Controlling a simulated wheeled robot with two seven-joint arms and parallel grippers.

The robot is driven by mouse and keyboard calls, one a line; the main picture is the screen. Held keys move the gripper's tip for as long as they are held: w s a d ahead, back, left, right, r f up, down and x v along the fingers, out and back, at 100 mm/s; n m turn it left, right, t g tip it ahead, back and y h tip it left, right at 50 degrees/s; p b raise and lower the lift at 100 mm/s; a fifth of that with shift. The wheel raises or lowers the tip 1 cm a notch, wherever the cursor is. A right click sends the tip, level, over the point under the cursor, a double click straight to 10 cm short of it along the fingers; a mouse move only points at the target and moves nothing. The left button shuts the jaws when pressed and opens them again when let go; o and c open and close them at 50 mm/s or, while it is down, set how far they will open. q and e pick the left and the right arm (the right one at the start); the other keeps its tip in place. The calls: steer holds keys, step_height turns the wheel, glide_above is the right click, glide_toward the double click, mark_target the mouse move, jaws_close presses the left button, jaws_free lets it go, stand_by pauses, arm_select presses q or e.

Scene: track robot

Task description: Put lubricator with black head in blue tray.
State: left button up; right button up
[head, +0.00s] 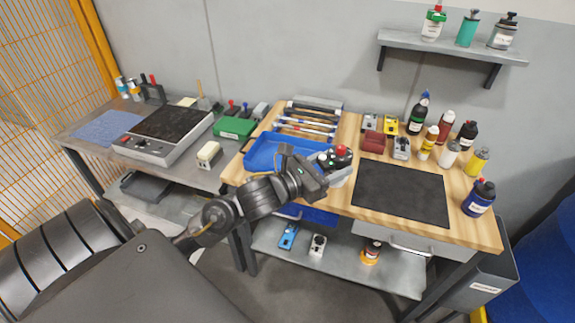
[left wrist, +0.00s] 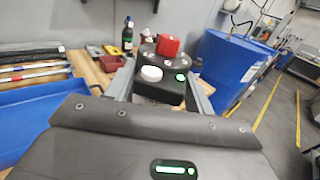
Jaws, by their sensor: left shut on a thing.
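The lubricator with black head (head: 341,158) has a black top with a red knob and a pale body mostly hidden by my gripper. My left gripper (head: 326,170) is shut on it, just right of the blue tray and over the front of the wooden table. In the left wrist view the black head (left wrist: 160,88), with red knob and white cap, shows between the two fingers. The blue tray (head: 264,152) lies on the table's left part, its front right partly hidden by my gripper. It also shows in the left wrist view (left wrist: 30,118). My right gripper is not in view.
A black mat (head: 400,193) lies right of the gripper. Several bottles (head: 432,140) and a blue bottle (head: 480,198) stand on the table's right. Several long tools (head: 305,127) lie behind the tray. A grey bench (head: 165,170) stands left. A shelf (head: 455,47) hangs above.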

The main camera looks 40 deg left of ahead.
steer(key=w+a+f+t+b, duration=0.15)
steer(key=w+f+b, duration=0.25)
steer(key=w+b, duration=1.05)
arm_select(q)
steer(key=w+a+f+n+y, duration=0.3)
steer(key=w+a+y, duration=0.1)
steer(key=a, duration=0.4)
steer(key=w+a+f+n+y, duration=0.3)
steer(key=a+f+y, duration=0.15)
steer(key=a, duration=0.45)
steer(key=shift+t, duration=0.4)
steer(key=a+f, duration=0.1)
steer(key=f, duration=0.1)
steer(key=w+a+f, duration=0.1)
steer(key=a+f, duration=0.1)
steer(key=f, duration=0.1)
steer(key=a+f, duration=0.1)
steer(key=f, duration=0.2)
steer(key=shift+w+a, duration=0.15)
steer(key=shift+a, duration=0.05)
steer(key=shift+f, duration=0.1)
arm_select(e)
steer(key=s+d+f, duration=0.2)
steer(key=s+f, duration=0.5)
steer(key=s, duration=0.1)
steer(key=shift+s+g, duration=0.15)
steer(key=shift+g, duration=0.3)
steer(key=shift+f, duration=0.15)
